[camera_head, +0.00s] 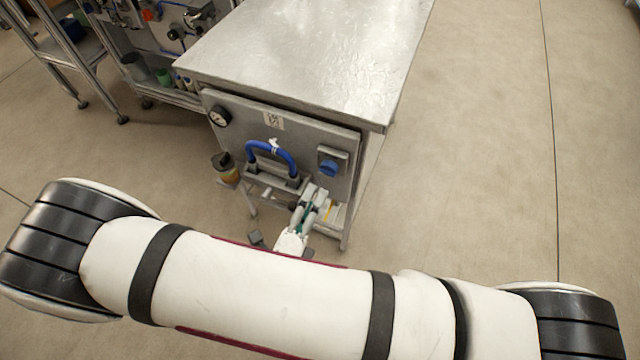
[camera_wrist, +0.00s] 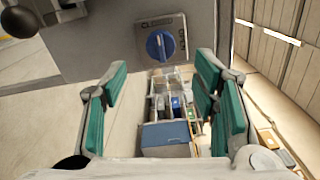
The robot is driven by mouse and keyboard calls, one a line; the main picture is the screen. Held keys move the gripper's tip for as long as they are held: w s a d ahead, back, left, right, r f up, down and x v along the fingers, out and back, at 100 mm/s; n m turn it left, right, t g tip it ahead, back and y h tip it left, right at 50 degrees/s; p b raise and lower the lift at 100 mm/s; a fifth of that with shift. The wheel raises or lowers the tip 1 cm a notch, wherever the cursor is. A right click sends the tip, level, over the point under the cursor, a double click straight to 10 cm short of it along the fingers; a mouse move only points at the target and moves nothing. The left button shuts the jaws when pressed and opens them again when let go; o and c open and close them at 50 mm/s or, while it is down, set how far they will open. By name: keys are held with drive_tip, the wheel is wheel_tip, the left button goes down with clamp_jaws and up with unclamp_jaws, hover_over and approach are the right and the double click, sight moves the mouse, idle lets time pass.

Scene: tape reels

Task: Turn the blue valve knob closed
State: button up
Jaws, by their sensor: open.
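The blue valve knob (camera_head: 329,168) sits on a small grey box on the grey front panel (camera_head: 240,112) of a metal bench. In the wrist view the round blue knob (camera_wrist: 160,45) shows on a grey plate (camera_wrist: 176,68) with lettering above it, partly legible as "CLOSED". A pale mark runs near-upright on the knob. My gripper (camera_wrist: 161,92) is open and empty, its green-padded fingers apart, with the knob ahead of them and not touched. In the head view my gripper (camera_head: 315,197) is just below and left of the knob.
A cup (camera_head: 224,167) hangs at the panel's left. A bin of small parts (camera_wrist: 165,140) lies below the knob in the wrist view. Open floor (camera_head: 470,150) lies right of the bench.

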drive_tip(key=shift+v, duration=2)
drive_tip(key=d+r+m+g+h+p, duration=0.2)
drive_tip(key=d+r+m+g, duration=0.3)
drive_tip(key=r+m, duration=0.3)
drive_tip(key=w+d+r+m+g+h+p, duration=0.1)
drive_tip(key=d+r+m+g+p, duration=0.1)
drive_tip(key=d+r+m+g, duration=0.5)
drive_tip(key=d+r+m+g+h+p, duration=0.1)
drive_tip(key=d+r+m+g+h, duration=0.2)
drive_tip(key=r+m, duration=0.7)
drive_tip(key=s+d+r+m+t+y+p, duration=0.1)
drive_tip(key=s+d+r+m+y+p, duration=0.2)
drive_tip(key=s+r+m+y, duration=0.3)
drive_tip(key=s+d+r+m+t+y+p, duration=0.1)
drive_tip(key=s+d+r+m+y+p, duration=0.2)
drive_tip(key=r+m, duration=1.1)
drive_tip(key=shift+s+d+m+y+p, duration=0.3)
drive_tip(key=shift+s+d+m+y, duration=1.2)
drive_tip(key=shift+s+d+y, duration=0.15)
drive_tip(key=shift+r, duration=0.1)
